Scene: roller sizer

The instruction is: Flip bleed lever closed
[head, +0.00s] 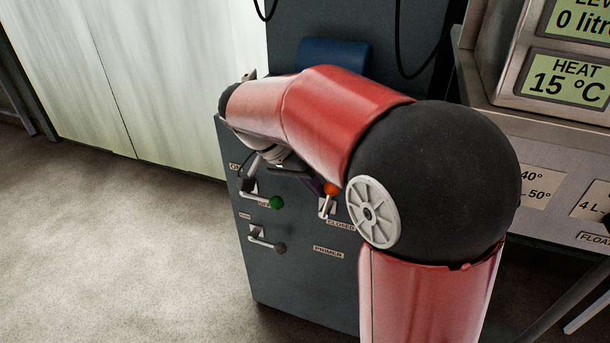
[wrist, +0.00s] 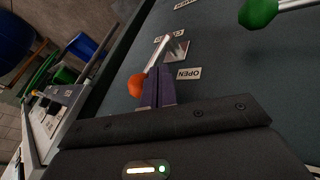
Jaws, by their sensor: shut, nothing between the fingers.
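The orange-knobbed lever (head: 328,205) is on the dark grey cabinet front, with a CLOSED label (head: 340,225) below it. An OPEN label (wrist: 188,73) is to the right of the fingertips. The purple fingers are shut and empty, beside the lever; whether they touch it I cannot tell. My arm hides part of the cabinet in the head view.
A PRIMER label (head: 328,252) is lower down. A console with displays (head: 567,80) stands at right. The floor at left is clear.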

